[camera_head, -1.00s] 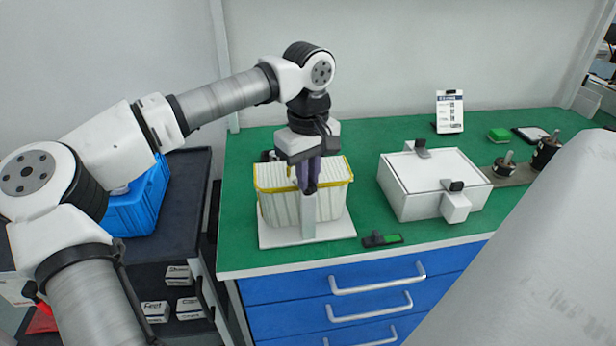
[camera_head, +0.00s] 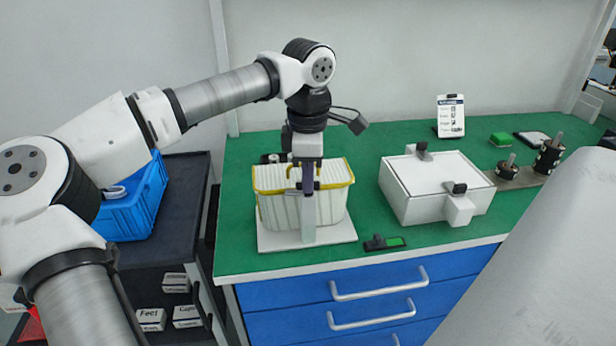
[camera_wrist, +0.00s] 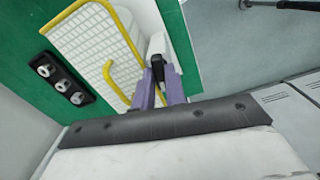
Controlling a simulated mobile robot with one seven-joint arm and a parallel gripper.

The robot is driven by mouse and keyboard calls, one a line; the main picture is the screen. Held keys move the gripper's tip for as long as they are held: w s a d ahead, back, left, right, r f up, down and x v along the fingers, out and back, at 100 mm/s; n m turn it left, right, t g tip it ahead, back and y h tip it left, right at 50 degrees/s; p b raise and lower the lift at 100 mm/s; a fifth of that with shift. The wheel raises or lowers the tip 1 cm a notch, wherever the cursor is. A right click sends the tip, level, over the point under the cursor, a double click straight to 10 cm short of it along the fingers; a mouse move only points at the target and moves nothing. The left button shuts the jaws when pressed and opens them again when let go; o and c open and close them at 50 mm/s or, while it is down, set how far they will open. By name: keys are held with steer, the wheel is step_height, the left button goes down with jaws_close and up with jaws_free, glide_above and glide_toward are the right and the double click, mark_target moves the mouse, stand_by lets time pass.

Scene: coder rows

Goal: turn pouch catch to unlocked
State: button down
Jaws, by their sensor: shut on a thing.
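The pouch (camera_head: 290,212) is a pale ribbed container with a yellow rim on a white base plate (camera_head: 335,234); it also shows in the wrist view (camera_wrist: 85,45). A white post (camera_head: 308,222) stands at its front, with the dark catch (camera_head: 316,187) at its top. My gripper (camera_head: 307,189) points straight down over the post, its purple fingers shut on the catch. In the wrist view the fingers (camera_wrist: 159,72) close at the post's top, beside the yellow rim. The fingers hide much of the catch, and I cannot read its lock position.
A white box (camera_head: 430,196) with dark latches stands right of the pouch. A blue bin (camera_head: 135,205) sits on the dark cart at left. Dark knobs (camera_head: 548,155) stand at far right.

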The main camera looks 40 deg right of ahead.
steer(key=shift+n, duration=1)
steer(key=c, duration=1.4)
jaws_free()
steer(key=shift+c, duration=0.2)
step_height(320, 180, up, 14)
steer(key=shift+b, duration=0.45)
steer(key=shift+f, duration=0.1)
